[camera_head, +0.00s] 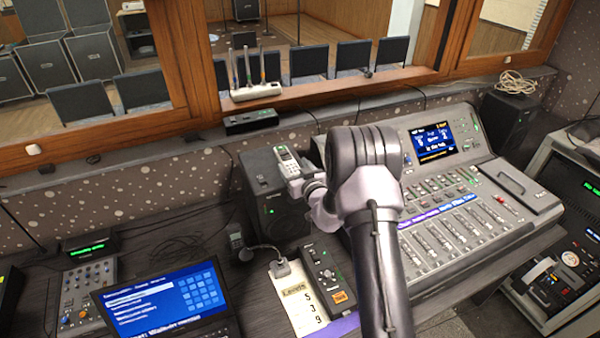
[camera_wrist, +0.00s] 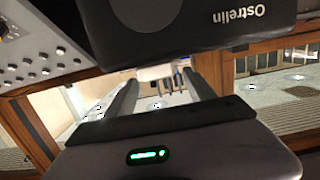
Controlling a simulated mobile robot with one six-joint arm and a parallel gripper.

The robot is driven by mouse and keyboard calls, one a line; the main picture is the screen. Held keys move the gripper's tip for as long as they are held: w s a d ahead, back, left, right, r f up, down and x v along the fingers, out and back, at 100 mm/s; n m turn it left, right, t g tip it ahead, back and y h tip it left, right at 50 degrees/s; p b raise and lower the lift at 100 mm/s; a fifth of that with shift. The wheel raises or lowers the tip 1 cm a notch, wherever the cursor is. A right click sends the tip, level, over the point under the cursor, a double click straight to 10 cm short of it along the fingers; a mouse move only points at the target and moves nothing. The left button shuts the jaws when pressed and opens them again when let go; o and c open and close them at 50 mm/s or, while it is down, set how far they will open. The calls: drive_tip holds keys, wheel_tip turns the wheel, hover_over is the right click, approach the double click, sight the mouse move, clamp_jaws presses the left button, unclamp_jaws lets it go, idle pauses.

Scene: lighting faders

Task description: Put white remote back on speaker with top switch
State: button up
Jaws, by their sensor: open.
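The white remote (camera_head: 288,161), pale with a dark keypad, shows in the head view at the top right of a black speaker (camera_head: 268,208) with a green light. It appears to rest on that speaker's top; the exact contact cannot be told. My gripper (camera_head: 304,186) is just below and right of the remote, by the speaker's right side. In the wrist view my gripper (camera_wrist: 160,78) is open, with no remote seen between its fingers. A dark box marked "Ostrelin" (camera_wrist: 195,25), likely the speaker, fills the top of that inverted view.
A mixing console (camera_head: 445,225) stands right of my arm. A laptop (camera_head: 165,305), a small black control box (camera_head: 327,275) and a paper list (camera_head: 300,305) lie in front. A white rack (camera_head: 256,91) sits on the window ledge. Another black speaker (camera_head: 506,118) stands far right.

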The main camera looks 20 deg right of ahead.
drive_tip(key=s+r, duration=0.1)
drive_tip(key=s, duration=0.6)
drive_tip(key=s+a+r+n+g+y, duration=0.25)
drive_tip(key=a+r+n+y, duration=0.55)
drive_tip(key=a+r+n, duration=0.6)
drive_tip(key=s+a+r+n+g+y, duration=0.2)
drive_tip(key=s+a+r+n+g, duration=0.1)
drive_tip(key=s+a+n, duration=0.55)
drive_tip(key=s+a+r+n+g+y, duration=0.25)
drive_tip(key=s+a+n, duration=0.25)
drive_tip(key=n, duration=0.7)
drive_tip(key=s+n+g+h, duration=0.4)
drive_tip(key=s+n+h, duration=0.1)
drive_tip(key=s+n, duration=1.15)
drive_tip(key=s+d+n+t+h, duration=0.1)
drive_tip(key=s+d+n+h, duration=0.25)
drive_tip(key=n, duration=0.45)
drive_tip(key=s+d+n+t+h, duration=0.1)
drive_tip(key=s+d+n+h, duration=0.1)
drive_tip(key=d+n, duration=0.45)
wheel_tip(320, 180, down, 15)
drive_tip(key=a+n+b, duration=0.1)
drive_tip(key=n+b, duration=0.1)
drive_tip(key=b, duration=1.1)
drive_tip(key=shift+w+a, duration=0.2)
drive_tip(key=shift+w, duration=0.15)
